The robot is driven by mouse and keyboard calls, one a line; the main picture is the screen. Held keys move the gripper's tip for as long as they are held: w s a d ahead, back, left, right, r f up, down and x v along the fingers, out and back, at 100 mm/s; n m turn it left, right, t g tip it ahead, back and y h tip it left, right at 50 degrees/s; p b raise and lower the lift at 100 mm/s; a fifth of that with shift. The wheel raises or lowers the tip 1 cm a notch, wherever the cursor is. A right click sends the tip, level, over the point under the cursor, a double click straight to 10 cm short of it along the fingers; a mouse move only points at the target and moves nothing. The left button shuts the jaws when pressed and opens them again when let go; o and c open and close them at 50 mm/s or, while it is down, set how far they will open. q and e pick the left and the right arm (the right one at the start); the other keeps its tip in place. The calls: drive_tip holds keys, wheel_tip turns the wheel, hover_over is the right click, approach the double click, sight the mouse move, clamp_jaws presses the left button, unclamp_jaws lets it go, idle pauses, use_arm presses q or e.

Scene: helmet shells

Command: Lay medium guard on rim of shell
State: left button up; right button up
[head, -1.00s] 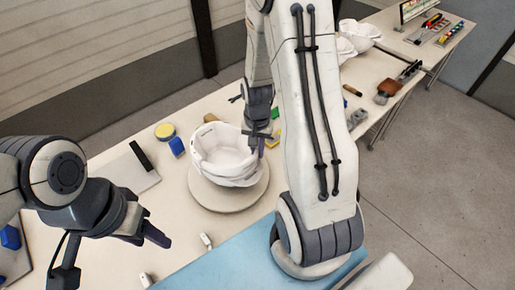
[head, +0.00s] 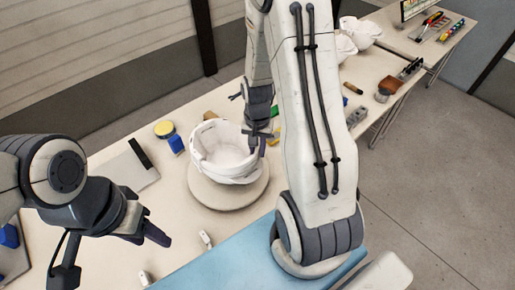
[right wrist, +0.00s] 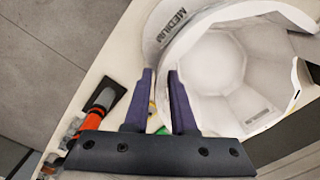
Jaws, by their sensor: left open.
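The white helmet shell (head: 222,158) stands open side up on a round pale stand (head: 208,194); its hollow inside (right wrist: 215,65) shows in the right wrist view. The medium guard (right wrist: 165,32), a pale curved band marked MEDIUM, lies along the shell's rim in that view. My right gripper (head: 257,143) is at the shell's right rim. Its fingertips (right wrist: 160,73) are on both sides of the guard's edge and look closed on it. Whether the guard rests fully on the rim is unclear. My left gripper (head: 150,232) is open and empty, left of the stand.
A grey panel (head: 130,172) lies to the left. A blue mat (head: 225,262) covers the front. More white shells (head: 358,32) stand at the back right.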

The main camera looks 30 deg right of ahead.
drive_tip(key=shift+o, duration=0.9)
wheel_tip(320, 180, up, 11)
drive_tip(key=shift+f+b, duration=0.2)
drive_tip(key=shift+b, duration=0.6)
